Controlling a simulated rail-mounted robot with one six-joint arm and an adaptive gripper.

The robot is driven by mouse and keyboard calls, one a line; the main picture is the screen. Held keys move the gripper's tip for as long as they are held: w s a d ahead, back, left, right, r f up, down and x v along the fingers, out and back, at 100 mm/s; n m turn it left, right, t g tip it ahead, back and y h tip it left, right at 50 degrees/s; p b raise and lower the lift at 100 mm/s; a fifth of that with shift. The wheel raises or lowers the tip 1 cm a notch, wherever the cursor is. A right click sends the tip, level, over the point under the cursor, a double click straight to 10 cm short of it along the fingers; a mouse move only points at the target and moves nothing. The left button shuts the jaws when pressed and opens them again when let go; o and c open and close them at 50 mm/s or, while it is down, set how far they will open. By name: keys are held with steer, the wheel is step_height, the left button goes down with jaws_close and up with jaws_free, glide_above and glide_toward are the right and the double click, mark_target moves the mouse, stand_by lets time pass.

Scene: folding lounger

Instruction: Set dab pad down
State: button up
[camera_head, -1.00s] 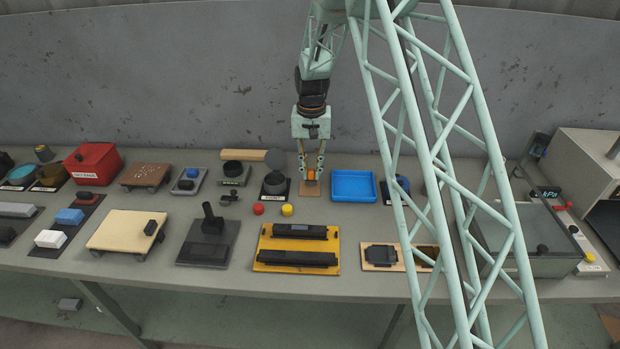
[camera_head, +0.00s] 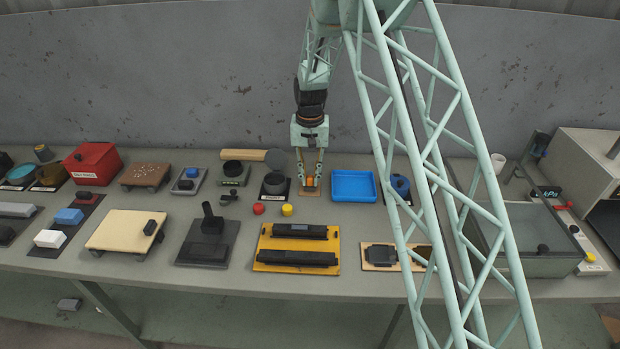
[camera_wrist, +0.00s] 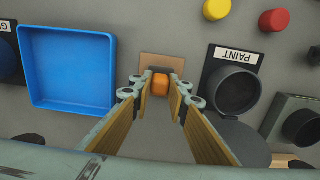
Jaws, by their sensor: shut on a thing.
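The dab pad shows as a small orange block (camera_wrist: 160,84) between my fingertips in the wrist view. My gripper (camera_wrist: 160,88) is shut on it. In the head view my gripper (camera_head: 310,182) points down at the back middle of the bench, with the orange pad (camera_head: 309,182) low between its fingers. Directly below is a small brown square plate (camera_head: 311,192), which also shows in the wrist view (camera_wrist: 162,62). The pad is at or just above this plate; I cannot tell whether they touch. The fingers hide part of the pad.
A blue tray (camera_head: 353,200) stands right of the plate. A dark pot labelled PAINT (camera_wrist: 234,90) stands close on the other side. A red cap (camera_head: 258,208) and a yellow cap (camera_head: 287,210) lie in front. Bare bench lies between the plate and tray.

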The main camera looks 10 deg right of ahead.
mark_target(310, 176)
steer(key=o, duration=0.8)
steer(key=shift+r, duration=0.1)
step_height(310, 176, up, 12)
steer(key=p, duration=0.1)
stand_by(0.4)
stand_by(0.7)
